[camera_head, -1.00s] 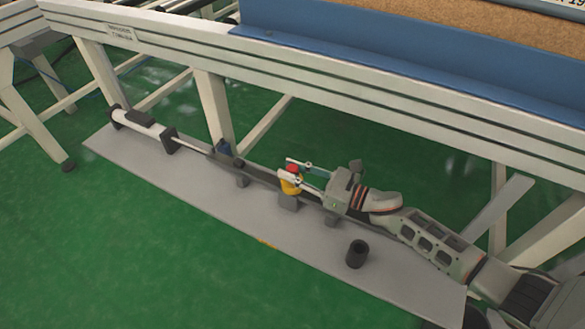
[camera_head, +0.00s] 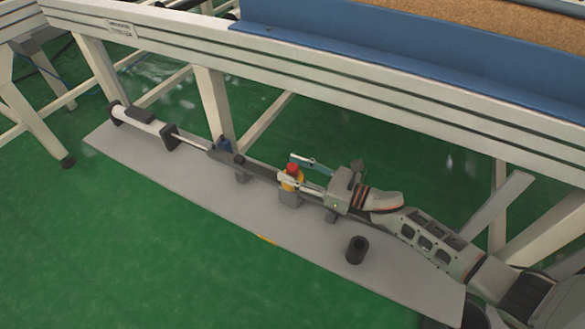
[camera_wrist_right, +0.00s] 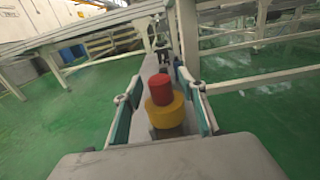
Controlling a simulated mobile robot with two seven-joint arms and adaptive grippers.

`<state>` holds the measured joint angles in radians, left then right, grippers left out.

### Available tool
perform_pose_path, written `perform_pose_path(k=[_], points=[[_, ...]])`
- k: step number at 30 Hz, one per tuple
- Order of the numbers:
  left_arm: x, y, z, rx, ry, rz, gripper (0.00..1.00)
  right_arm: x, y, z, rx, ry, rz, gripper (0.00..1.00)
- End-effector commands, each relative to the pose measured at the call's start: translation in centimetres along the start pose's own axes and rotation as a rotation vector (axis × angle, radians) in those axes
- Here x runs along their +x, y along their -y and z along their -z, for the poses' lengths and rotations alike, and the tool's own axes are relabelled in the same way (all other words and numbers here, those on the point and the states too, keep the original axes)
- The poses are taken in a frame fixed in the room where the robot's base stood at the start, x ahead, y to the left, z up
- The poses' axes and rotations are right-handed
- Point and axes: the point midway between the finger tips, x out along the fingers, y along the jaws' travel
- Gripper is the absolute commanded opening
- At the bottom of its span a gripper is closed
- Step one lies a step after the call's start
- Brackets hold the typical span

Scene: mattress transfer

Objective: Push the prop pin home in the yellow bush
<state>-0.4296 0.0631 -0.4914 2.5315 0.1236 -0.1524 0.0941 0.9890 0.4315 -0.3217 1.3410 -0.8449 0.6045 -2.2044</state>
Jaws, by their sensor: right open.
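The prop pin shows as a red head (camera_head: 292,168) standing up out of the yellow bush (camera_head: 291,184), on a grey block on the plate. In the right wrist view the red pin (camera_wrist_right: 160,88) stands upright above the yellow bush (camera_wrist_right: 165,113), with a good length of red showing. My right gripper (camera_head: 296,171) is open, with one finger on each side of the pin and bush. In the right wrist view its fingers (camera_wrist_right: 162,93) show clear gaps to the red pin. My left gripper is in neither view.
A grey base plate (camera_head: 200,190) lies on the green floor. It carries a cylinder (camera_head: 143,122) with a rod at the left and a black hollow cup (camera_head: 357,250) at the front right. A white frame beam (camera_head: 300,75) runs above and behind my arm.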

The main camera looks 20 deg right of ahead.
Motion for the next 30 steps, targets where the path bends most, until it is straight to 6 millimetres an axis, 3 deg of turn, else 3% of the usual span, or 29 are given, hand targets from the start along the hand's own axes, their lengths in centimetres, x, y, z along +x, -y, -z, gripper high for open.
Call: perform_pose_path(k=[1,15,30], points=[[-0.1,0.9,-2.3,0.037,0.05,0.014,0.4,-0.7,-0.1,0.6,0.004,-0.007,0.001,0.41],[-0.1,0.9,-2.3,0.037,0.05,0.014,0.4,-6.9,-0.1,0.5,0.003,-0.004,0.0,0.41],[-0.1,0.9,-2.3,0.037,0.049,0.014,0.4,-7.7,-0.1,0.4,0.003,-0.003,0.0,0.41]])
